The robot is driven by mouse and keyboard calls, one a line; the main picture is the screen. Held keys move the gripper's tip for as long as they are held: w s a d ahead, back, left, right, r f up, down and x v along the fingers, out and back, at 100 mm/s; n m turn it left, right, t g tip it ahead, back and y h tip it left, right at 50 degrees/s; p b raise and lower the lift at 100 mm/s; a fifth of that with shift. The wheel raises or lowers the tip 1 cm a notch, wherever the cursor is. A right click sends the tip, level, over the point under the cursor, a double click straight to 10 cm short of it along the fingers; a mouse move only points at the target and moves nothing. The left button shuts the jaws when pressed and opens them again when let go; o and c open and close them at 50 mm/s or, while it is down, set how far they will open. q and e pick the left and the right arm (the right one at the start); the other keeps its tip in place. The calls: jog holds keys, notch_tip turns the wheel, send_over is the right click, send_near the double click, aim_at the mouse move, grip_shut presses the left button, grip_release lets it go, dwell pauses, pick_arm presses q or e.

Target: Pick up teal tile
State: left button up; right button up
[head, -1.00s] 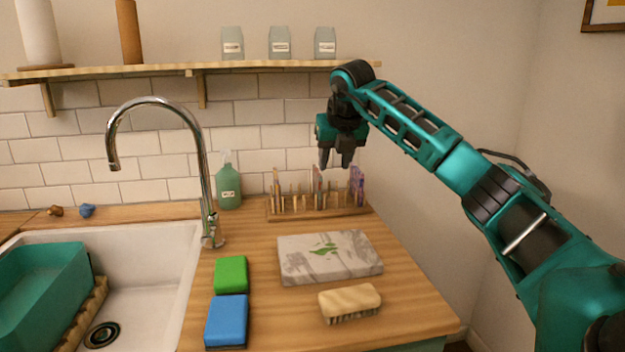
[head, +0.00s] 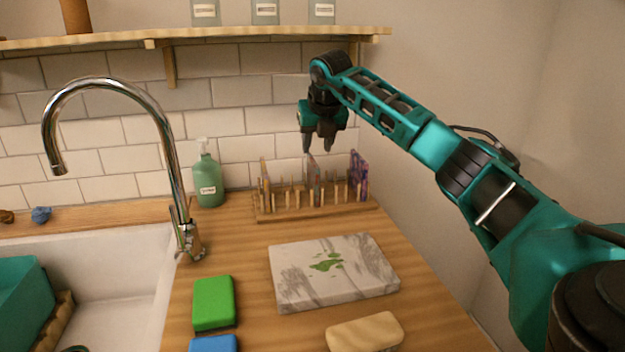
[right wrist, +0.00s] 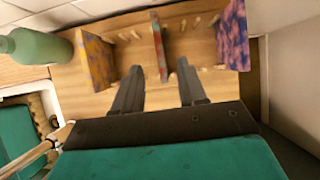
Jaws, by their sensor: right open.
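A wooden peg rack (head: 285,212) stands at the back of the counter and holds three thin tiles upright. The left tile (head: 265,185) is orange and purple, the right tile (head: 358,176) is purple and pink. The middle tile (head: 314,180) is nearly edge-on, with grey-green and reddish colour; no tile shows plainly as teal. My right gripper (head: 318,147) is open, pointing down above the middle tile. In the right wrist view the middle tile (right wrist: 160,45) lines up with the gap between the open fingers (right wrist: 159,75), with nothing gripped. My left gripper is out of view.
A soap bottle (head: 208,178) stands left of the rack, beside the tap (head: 178,190). A shelf (head: 240,37) hangs above; the wall is close on the right.

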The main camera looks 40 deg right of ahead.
aim_at(314, 160)
jog(key=x, duration=0.7)
jog(key=shift+w+r, duration=0.15)
jog(key=shift+w, duration=0.05)
jog(key=shift+w+d+f, duration=0.2)
jog(key=shift+d+f, duration=0.05)
jog(key=shift+f, duration=0.25)
jog(key=shift+f, duration=0.2)
grip_shut()
dwell(0.3)
